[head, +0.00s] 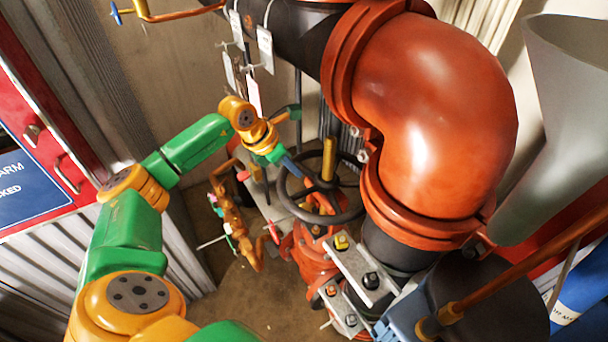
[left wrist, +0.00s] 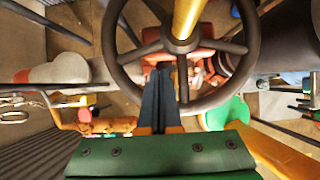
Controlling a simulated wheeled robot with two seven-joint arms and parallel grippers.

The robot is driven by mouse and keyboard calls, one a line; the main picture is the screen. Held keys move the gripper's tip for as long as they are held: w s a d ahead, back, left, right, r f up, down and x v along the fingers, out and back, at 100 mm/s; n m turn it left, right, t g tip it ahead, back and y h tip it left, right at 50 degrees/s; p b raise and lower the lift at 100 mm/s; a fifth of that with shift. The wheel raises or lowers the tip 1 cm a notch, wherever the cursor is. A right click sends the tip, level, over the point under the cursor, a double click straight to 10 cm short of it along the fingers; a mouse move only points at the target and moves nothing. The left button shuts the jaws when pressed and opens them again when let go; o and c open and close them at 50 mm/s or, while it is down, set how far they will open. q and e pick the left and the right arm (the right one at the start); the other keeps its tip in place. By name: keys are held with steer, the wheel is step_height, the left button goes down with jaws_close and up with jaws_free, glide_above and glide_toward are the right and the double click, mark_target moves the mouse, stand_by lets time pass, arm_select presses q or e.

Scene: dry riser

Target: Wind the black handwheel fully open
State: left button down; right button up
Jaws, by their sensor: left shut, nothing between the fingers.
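The black handwheel (head: 345,216) sits on a red valve body (head: 310,258) below the big orange-red pipe elbow. A brass stem (head: 329,158) rises through its hub. In the left wrist view the wheel's rim (left wrist: 253,40), its spokes and the stem (left wrist: 187,15) fill the upper middle. My left gripper (head: 291,166) is at the wheel's far left side, its blue fingers reaching to the rim. In the left wrist view its dark fingers (left wrist: 159,75) are shut together and cross the near rim towards the hub, with nothing between them. I cannot tell whether they touch the wheel. My right gripper is not in view.
The large pipe elbow (head: 440,110) stands close to the right of the wheel. White tags (head: 265,50) hang from the black pipe above. An orange-brown fitting (head: 233,205) stands left of the valve. A red cabinet (head: 45,135) is at the far left. A grey funnel-shaped part is at right.

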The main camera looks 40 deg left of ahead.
mark_target(301, 197)
arm_select(q)
step_height(301, 197, down, 6)
steer(key=b, duration=0.5)
steer(key=s+d, duration=0.1)
steer(key=d+p, duration=0.1)
steer(key=s+d+r+p, duration=0.1)
steer(key=d, duration=0.1)
steer(key=shift+s, duration=0.3)
steer(key=d+b, duration=0.1)
steer(key=d, duration=0.6)
steer(key=shift+w, duration=0.35)
steer(key=shift+s+r, duration=0.1)
